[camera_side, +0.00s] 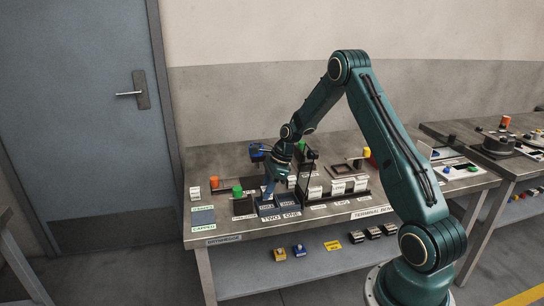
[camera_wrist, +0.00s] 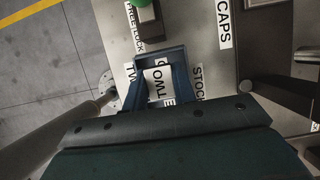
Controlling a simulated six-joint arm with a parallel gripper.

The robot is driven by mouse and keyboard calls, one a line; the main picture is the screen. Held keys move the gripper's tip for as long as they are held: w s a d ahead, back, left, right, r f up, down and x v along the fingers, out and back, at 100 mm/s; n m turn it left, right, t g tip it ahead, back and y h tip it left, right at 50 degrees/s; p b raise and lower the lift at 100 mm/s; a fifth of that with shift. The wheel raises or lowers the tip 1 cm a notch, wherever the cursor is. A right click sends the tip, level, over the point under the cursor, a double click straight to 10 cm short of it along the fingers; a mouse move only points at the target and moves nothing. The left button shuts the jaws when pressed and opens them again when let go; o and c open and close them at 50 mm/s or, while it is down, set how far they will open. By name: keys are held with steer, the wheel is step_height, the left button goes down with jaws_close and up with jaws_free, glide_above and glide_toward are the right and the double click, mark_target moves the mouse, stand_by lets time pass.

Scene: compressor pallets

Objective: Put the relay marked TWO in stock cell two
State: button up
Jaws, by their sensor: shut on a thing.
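In the wrist view, the relay marked TWO (camera_wrist: 158,88) shows a white face, framed by dark blue parts. My gripper (camera_side: 271,187) is shut on it, low over the stock cells at the front of the bench in the side view. The relay cannot be made out there. Stock cell two (camera_side: 267,210) is a dark blue-grey cell with a TWO label in front. Stock cell one (camera_side: 289,206) is beside it on the right, with a ONE label. I cannot tell whether the relay touches the cell floor.
A green-topped item (camera_side: 237,192) stands left of the cells, with an orange-topped item (camera_side: 214,183) further left. Several white blocks (camera_side: 340,186) stand in a row to the right. The lower shelf holds several small parts.

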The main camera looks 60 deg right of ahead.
steer(key=shift+f, duration=1.75)
steer(key=shift+f, duration=0.1)
steer(key=o, duration=0.7)
steer(key=v, duration=1.2)
steer(key=shift+a, duration=0.1)
